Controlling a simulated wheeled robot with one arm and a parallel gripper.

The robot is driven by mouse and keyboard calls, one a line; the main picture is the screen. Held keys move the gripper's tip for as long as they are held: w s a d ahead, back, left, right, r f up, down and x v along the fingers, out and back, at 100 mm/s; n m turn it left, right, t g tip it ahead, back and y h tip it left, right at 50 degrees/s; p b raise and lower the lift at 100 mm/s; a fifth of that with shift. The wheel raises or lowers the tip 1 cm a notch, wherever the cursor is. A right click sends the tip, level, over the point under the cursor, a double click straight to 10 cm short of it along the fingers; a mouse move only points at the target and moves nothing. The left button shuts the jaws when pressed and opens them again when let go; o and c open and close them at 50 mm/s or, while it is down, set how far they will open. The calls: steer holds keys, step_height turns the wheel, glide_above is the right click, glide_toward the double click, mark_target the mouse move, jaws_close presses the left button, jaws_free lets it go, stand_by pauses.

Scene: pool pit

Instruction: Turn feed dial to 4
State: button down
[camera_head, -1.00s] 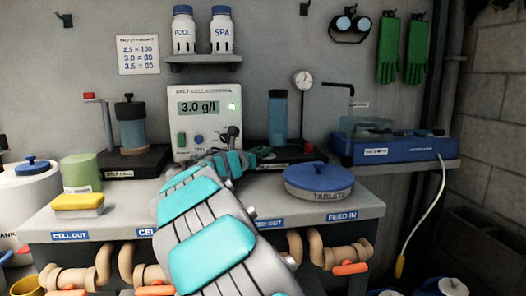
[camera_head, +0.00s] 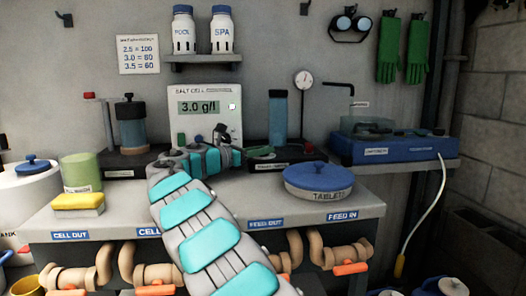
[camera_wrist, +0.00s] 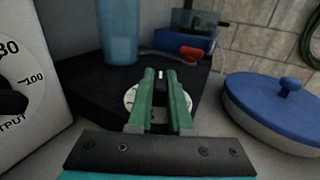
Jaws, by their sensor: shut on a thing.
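The feed dial (camera_wrist: 131,97) shows as a pale round scale with dark marks, low on the front of a dark base (camera_wrist: 85,82) in the wrist view. My gripper (camera_wrist: 161,78) has its green fingers close together over the dial, shut on its knob, which the fingers mostly hide. The dial's figures and pointer cannot be read. In the head view the green fingers (camera_head: 262,152) show just right of my wrist, at the front of the dark base (camera_head: 292,153) that carries a blue cylinder (camera_head: 278,112); the dial cannot be made out there.
The white salt cell controller (camera_head: 205,92) reads 3.0 g/l and stands left of the base; its output dial (camera_wrist: 14,97) is close by in the wrist view. A blue-lidded tablet tub (camera_head: 318,178) stands to the right. A red-handled valve (camera_wrist: 192,53) lies behind the fingers.

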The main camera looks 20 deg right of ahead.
steer(key=shift+r, duration=0.1)
stand_by(0.3)
steer(key=c, duration=0.8)
jaws_free()
steer(key=shift+c, duration=0.2)
steer(key=shift+s+a, duration=0.2)
steer(key=shift+a, duration=1.1)
steer(key=shift+s+a, duration=0.2)
steer(key=shift+a, duration=1.1)
steer(key=shift+s+a, duration=0.2)
steer(key=shift+a, duration=1.1)
steer(key=shift+c, duration=0.2)
